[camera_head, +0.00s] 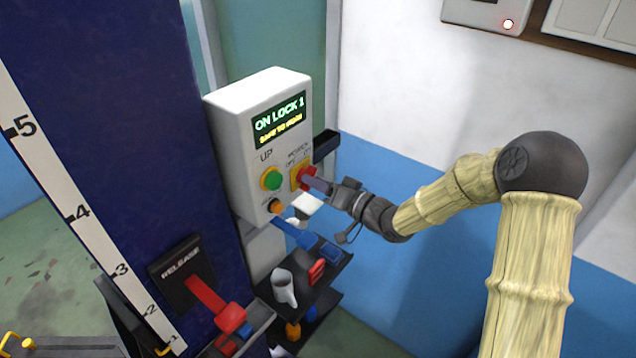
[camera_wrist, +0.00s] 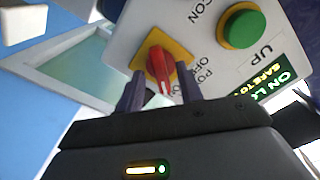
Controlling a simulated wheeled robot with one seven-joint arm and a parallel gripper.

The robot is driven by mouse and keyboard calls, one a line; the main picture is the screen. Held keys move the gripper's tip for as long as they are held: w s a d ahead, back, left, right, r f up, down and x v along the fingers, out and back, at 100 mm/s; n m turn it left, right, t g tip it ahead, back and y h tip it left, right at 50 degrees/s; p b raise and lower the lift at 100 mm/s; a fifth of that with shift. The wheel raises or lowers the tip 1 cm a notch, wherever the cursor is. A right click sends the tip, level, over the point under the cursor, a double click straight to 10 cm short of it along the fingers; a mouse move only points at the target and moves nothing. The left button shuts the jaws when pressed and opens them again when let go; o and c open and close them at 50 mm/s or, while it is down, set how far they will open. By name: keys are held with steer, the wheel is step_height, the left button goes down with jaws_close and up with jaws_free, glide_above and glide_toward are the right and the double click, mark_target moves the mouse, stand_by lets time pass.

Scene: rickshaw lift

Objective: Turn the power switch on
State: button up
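The power switch (camera_head: 304,176) is a red knob on a yellow plate, on the front of a white control box (camera_head: 232,130). In the wrist view the red knob (camera_wrist: 159,66) shows a white mark at its end nearest me. My gripper (camera_head: 320,186) is at the switch, and its two dark fingers (camera_wrist: 160,84) stand apart, one on each side of the knob. A gap shows between the fingers and the knob, so the gripper looks open. In the head view the fingers partly hide the switch, and I cannot tell its exact setting.
A green UP button (camera_head: 271,179) and an orange button (camera_head: 276,206) are beside the switch. A lit display (camera_head: 279,119) reads "ON LOCK 1". A red release lever (camera_head: 210,300) is on the blue post. Shelves with tools (camera_head: 312,272) hang below the box.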

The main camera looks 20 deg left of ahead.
steer(key=b+v, duration=0.5)
steer(key=v, duration=1.2)
steer(key=shift+d, duration=0.2)
